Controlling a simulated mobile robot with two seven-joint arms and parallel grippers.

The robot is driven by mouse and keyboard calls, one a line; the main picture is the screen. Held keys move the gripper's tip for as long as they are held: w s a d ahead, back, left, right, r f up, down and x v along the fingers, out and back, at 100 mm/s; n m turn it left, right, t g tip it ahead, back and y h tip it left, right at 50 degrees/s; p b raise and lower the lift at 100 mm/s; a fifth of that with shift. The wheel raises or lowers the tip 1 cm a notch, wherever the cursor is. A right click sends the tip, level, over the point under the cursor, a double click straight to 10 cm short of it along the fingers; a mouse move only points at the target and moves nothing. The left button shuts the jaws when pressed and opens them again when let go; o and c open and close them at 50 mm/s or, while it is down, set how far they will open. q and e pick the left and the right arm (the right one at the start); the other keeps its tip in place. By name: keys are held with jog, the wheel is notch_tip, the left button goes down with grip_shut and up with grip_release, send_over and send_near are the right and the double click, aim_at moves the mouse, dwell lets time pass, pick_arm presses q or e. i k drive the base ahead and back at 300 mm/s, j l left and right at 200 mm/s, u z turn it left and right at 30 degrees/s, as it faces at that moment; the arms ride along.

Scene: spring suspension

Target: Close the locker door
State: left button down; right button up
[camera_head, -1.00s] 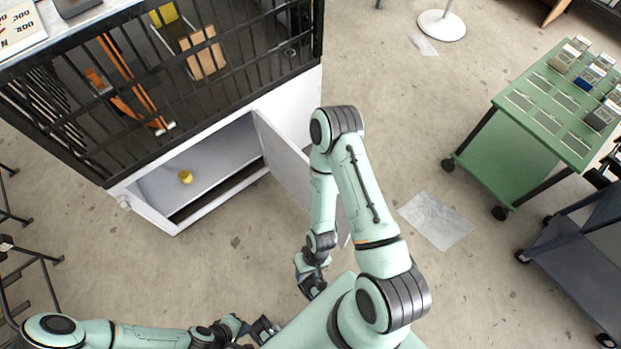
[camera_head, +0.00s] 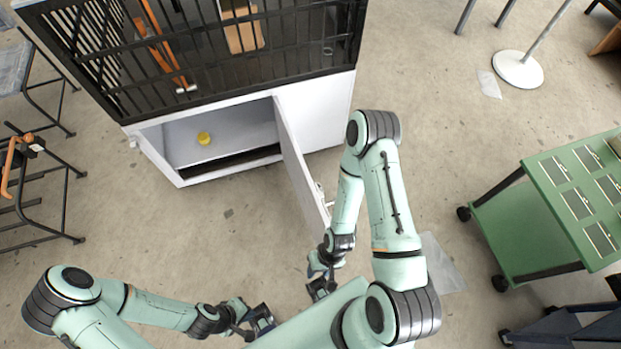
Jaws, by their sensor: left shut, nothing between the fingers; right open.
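The white locker (camera_head: 318,108) stands at the upper left under a black barred cage. Its white door (camera_head: 299,165) is swung wide open toward me, hinged at the right side of the opening. A handle shows on the door's right face near its free edge. A small yellow object (camera_head: 204,138) sits inside the locker. My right gripper (camera_head: 322,287) is open, close below the door's free end; I cannot tell whether it touches. My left gripper (camera_head: 262,322) is shut and empty, low in the middle, apart from the door.
A green cart (camera_head: 517,222) stands at the right, with a dark blue cart (camera_head: 570,330) below it. Black metal racks (camera_head: 45,205) stand at the left. A white round stand base (camera_head: 517,70) is at the upper right. Floor in front of the locker is clear.

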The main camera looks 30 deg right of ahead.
aim_at(317, 221)
jog(key=k+l+u, duration=0.15)
jog(key=l, duration=0.25)
jog(key=k+l+u, duration=0.15)
jog(key=l, duration=0.25)
jog(key=l+u, duration=0.1)
jog(key=l, duration=0.25)
jog(key=k+l, duration=0.15)
jog(key=l, duration=0.2)
jog(key=l+u, duration=0.15)
jog(key=l, duration=0.45)
jog(key=k+l, duration=0.15)
jog(key=l, duration=0.15)
jog(key=k+l+z, duration=0.15)
jog(key=l+z, duration=0.1)
jog(key=l, duration=0.2)
